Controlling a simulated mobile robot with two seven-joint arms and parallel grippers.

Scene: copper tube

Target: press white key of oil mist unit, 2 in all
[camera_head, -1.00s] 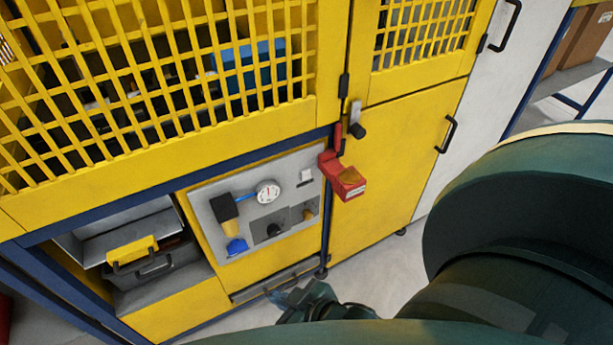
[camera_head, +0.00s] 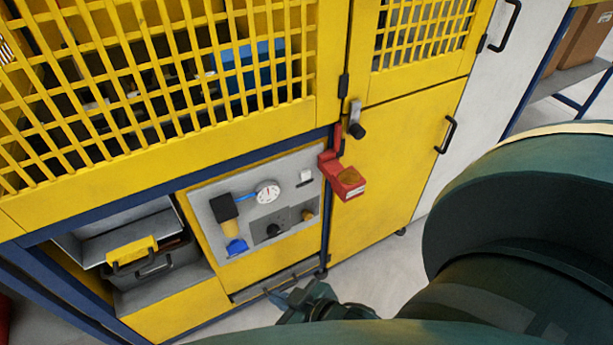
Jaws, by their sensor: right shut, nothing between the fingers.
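The oil mist unit is a grey panel (camera_head: 208,219) set in the yellow machine front. It carries a round white gauge (camera_head: 268,192), a black and amber filter with a blue base (camera_head: 236,246), a dark knob (camera_head: 272,229) and an amber part (camera_head: 307,215). A small white key (camera_head: 305,175) sits at the panel's upper right. My right gripper (camera_head: 284,300) is below the panel, apart from it, shut and empty; my own arm partly hides it. My left gripper is not in view.
A red box (camera_head: 343,178) juts out just right of the white key. A black-knobbed latch (camera_head: 356,127) is above it. An open bay with a yellow-handled toolbox (camera_head: 135,252) is at left. Grey floor (camera_head: 380,275) is clear in front.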

